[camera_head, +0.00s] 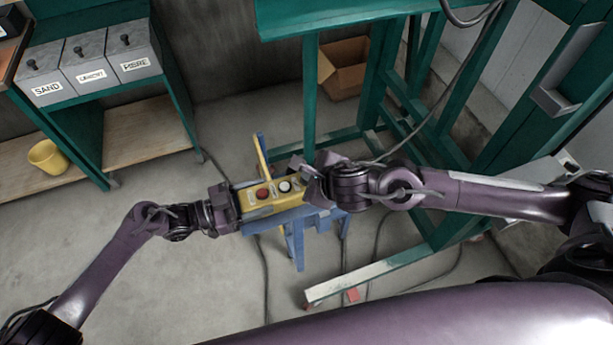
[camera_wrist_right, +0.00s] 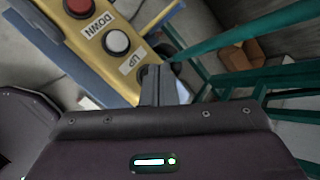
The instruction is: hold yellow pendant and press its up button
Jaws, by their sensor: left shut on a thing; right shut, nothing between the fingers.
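The yellow pendant (camera_head: 272,194) is in the middle of the head view, with a red button (camera_head: 262,194) and a white button (camera_head: 284,186). My left gripper (camera_head: 236,203) is shut on the pendant's left end. My right gripper (camera_head: 308,182) is shut and empty at the pendant's right end. In the right wrist view, the pendant (camera_wrist_right: 137,76) shows the white button (camera_wrist_right: 117,42) beside the UP label and the red button (camera_wrist_right: 77,6) beside DOWN. The right fingertips (camera_wrist_right: 157,78) appear just past the UP label, off the white button. I cannot tell whether they touch the pendant.
A blue stand (camera_head: 297,243) is below the pendant. A green frame (camera_head: 310,90) and cardboard box (camera_head: 345,68) are behind. Labelled grey bins (camera_head: 88,62) and a yellow bucket (camera_head: 47,157) are at left. Cables hang around the frame. The floor at left is clear.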

